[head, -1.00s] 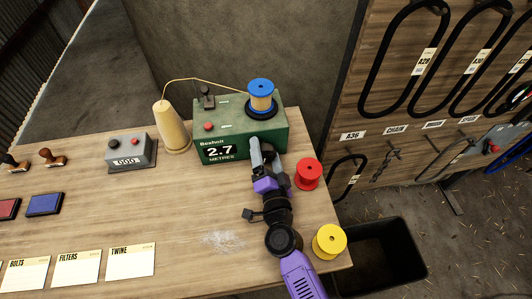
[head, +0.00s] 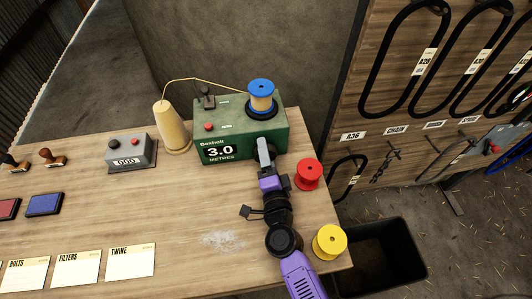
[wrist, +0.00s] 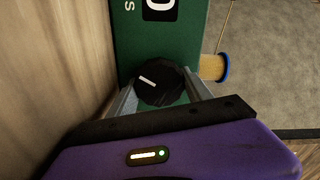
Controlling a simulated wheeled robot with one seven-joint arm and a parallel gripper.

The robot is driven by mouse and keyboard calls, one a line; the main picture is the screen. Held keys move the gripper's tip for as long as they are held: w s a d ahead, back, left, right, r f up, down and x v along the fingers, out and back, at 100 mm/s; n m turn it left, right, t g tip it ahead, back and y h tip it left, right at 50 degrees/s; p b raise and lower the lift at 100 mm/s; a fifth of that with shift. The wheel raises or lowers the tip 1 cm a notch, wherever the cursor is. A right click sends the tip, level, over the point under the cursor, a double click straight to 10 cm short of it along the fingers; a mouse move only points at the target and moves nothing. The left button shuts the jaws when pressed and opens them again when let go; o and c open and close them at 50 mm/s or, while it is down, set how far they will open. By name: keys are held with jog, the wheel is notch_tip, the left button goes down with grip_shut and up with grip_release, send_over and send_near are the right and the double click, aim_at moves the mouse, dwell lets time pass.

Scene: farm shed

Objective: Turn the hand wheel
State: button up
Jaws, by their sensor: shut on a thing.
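The green winding machine (head: 216,137) stands at the back of the bench and its display reads 3.0 metres. The hand wheel, a black knob with a white mark, shows in the wrist view (wrist: 163,86) on the machine's front face. My gripper (head: 264,153) reaches the front of the machine, and its fingers lie on both sides of the knob in the wrist view. It is shut on the hand wheel. In the head view the fingers and wrist hide most of the wheel. A blue spool (head: 261,96) on top takes twine from the tan cone (head: 172,130).
A red spool (head: 309,174) stands close to the right of my gripper, and a yellow spool (head: 329,241) at the bench's front right corner. A grey counter box (head: 131,151) is at left. A black bin (head: 385,257) sits below the right edge.

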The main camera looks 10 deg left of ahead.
jog(key=shift+m, duration=0.7)
jog(key=o, duration=1.4)
jog(key=shift+c, duration=0.2)
jog(key=shift+v, duration=3.9)
